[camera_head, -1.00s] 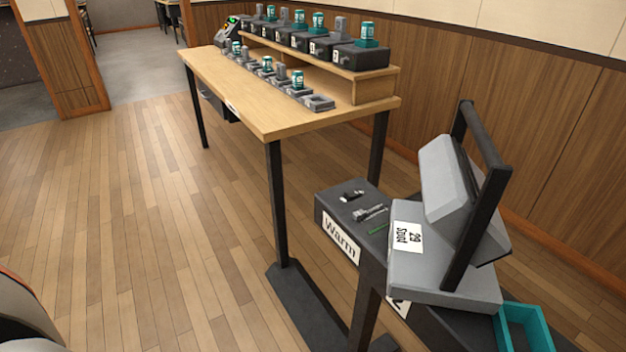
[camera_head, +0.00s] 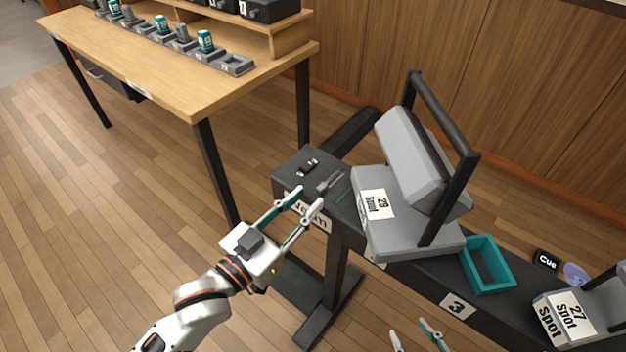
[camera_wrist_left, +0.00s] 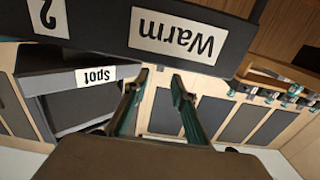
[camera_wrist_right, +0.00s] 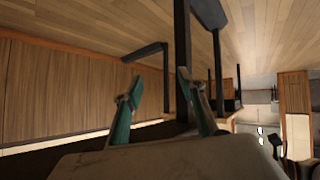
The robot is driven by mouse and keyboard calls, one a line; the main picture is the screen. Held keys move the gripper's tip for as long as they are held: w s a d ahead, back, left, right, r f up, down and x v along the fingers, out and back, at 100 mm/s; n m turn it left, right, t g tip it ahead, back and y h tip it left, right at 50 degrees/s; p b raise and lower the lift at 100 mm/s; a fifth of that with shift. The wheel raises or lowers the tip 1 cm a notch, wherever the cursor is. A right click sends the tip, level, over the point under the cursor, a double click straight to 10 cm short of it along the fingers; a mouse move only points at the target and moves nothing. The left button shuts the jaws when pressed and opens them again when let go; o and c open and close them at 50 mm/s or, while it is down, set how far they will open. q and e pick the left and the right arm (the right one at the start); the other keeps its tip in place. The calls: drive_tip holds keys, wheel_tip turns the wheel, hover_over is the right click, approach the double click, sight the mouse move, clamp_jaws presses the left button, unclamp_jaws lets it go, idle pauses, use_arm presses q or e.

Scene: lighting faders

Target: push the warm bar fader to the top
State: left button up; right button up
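The black console's end box, labelled Warm (camera_head: 313,217), stands in the middle of the head view. My left gripper (camera_head: 311,198) is open and empty at the box's near side, close to the label. The left wrist view shows the Warm label (camera_wrist_left: 178,36) beyond its spread fingers (camera_wrist_left: 160,80). My right gripper (camera_head: 409,328) is open and empty at the bottom, in front of the console.
A grey light marked Spot 29 (camera_head: 400,220), with a black handle frame (camera_head: 465,190), stands right of the Warm box. A teal open tray (camera_head: 488,268) and another Spot light (camera_head: 565,318) are further right. A wooden table (camera_head: 150,85) stands behind left.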

sight(322, 186)
use_arm(q)
drive_tip(key=b+x, duration=0.1)
drive_tip(key=x, duration=0.5)
drive_tip(key=shift+w+d, duration=0.1)
clamp_jaws()
